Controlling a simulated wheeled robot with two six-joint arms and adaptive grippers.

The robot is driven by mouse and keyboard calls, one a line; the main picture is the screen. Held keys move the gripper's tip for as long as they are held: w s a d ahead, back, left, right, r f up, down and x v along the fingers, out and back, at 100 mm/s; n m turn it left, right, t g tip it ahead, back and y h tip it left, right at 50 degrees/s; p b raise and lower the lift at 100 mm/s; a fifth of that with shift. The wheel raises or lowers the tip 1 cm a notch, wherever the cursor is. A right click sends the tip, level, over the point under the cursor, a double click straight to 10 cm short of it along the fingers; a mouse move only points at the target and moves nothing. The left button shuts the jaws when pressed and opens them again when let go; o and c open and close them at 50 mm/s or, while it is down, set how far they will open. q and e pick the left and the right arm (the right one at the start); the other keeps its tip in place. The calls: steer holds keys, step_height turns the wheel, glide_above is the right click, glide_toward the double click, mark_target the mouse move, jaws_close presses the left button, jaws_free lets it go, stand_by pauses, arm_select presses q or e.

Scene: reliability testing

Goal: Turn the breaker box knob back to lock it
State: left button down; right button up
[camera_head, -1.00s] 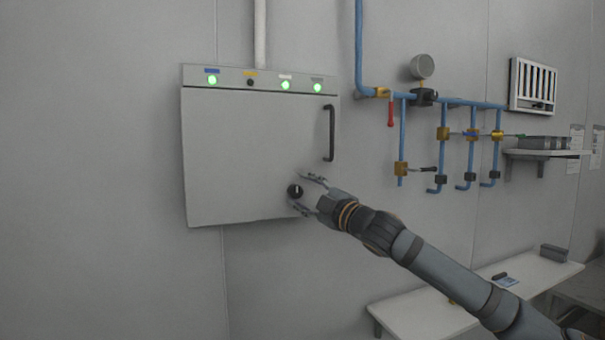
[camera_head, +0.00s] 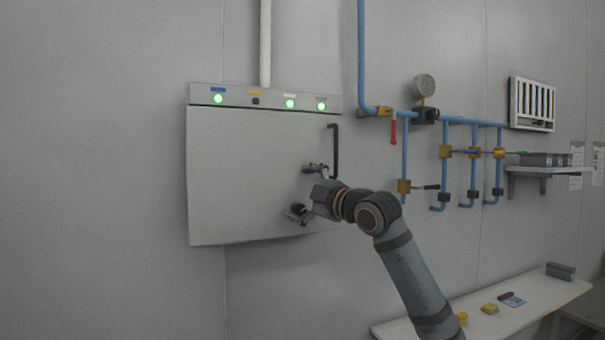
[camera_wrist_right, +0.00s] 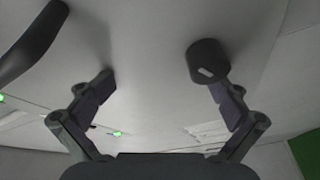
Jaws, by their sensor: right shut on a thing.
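The breaker box (camera_head: 240,170) is a pale grey cabinet on the wall with a shut door and a dark handle (camera_head: 334,150) at its right. Its black knob (camera_head: 298,209) is at the lower right of the door, partly hidden by a finger. In the right wrist view the knob (camera_wrist_right: 206,60), with a white mark, is at the right fingertip; I cannot tell the contact exactly. My left gripper is not in view.
Green lamps (camera_head: 290,103) glow along the box's top strip. Blue pipes (camera_head: 404,150) with valves and a gauge (camera_head: 424,86) are on the wall to the right. A white bench (camera_head: 540,295) with small items stands below. The wall left of the box is bare.

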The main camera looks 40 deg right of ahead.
steer(key=shift+s+r, duration=0.25)
steer(key=shift+r, duration=0.15)
steer(key=shift+c, duration=0.5)
steer(key=s+b, duration=0.1)
steer(key=s+f+b, duration=0.1)
steer(key=b, duration=0.1)
steer(key=shift+s+d+f, duration=0.1)
steer(key=shift+s+f, duration=0.1)
steer(key=shift+s, duration=0.2)
steer(key=c, duration=0.3)
steer(key=s+f+b, duration=0.1)
steer(key=s+b, duration=0.1)
steer(key=b, duration=0.1)
steer(key=s+a+f+b, duration=0.1)
steer(key=s+b, duration=0.1)
steer(key=s, duration=0.1)
steer(key=s+a+f+b, duration=0.1)
steer(key=s+b, duration=0.2)
steer(key=shift+s+a+f+b, duration=0.15)
steer(key=shift+a+f+b, duration=0.15)
steer(key=shift+f, duration=0.1)
steer(key=shift+d, duration=0.1)
